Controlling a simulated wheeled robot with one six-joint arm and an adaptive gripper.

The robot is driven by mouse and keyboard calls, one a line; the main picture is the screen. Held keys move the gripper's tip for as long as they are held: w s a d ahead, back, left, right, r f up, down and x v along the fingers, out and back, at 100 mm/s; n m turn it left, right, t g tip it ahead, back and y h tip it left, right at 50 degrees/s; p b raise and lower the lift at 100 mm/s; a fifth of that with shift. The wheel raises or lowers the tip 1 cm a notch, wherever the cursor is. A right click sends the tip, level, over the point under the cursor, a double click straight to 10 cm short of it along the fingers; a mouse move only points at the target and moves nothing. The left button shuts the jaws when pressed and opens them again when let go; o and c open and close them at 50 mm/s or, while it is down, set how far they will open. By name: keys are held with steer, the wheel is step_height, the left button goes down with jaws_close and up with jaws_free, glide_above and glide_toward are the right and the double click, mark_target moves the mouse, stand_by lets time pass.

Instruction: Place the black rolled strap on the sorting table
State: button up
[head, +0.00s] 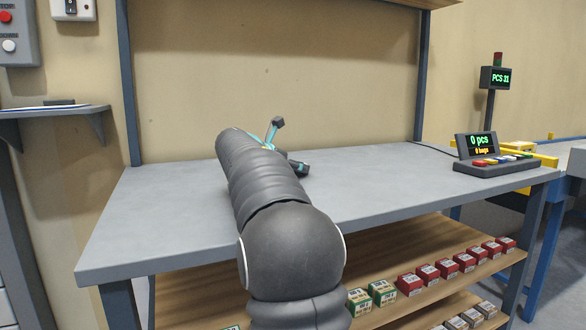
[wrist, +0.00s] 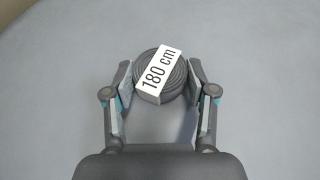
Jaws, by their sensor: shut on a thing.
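The black rolled strap (wrist: 177,88) is a round coil with a white "180 cm" label across its top, seen in the wrist view. My gripper (wrist: 160,76) is shut on it, with one finger pressed to each side. The grey sorting table (head: 390,190) lies below, and its plain top fills the wrist background. In the head view my gripper (head: 281,148) shows partly past my arm, low over the table's middle. The strap is hidden there behind my arm. I cannot tell whether the coil touches the tabletop.
A counter console (head: 497,160) reading "0 pcs" stands at the table's right end. Several red boxes (head: 428,274) and green boxes (head: 382,291) line the wooden shelf below. A wall shelf (head: 50,110) is at the left. The tabletop around my gripper is clear.

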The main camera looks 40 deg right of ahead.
steer(key=shift+f, duration=0.15)
steer(key=o, duration=1.2)
steer(key=shift+r, duration=0.25)
steer(key=p+v, duration=0.1)
steer(key=v, duration=1.1)
steer(key=shift+f+p, duration=0.1)
steer(key=shift+p, duration=0.2)
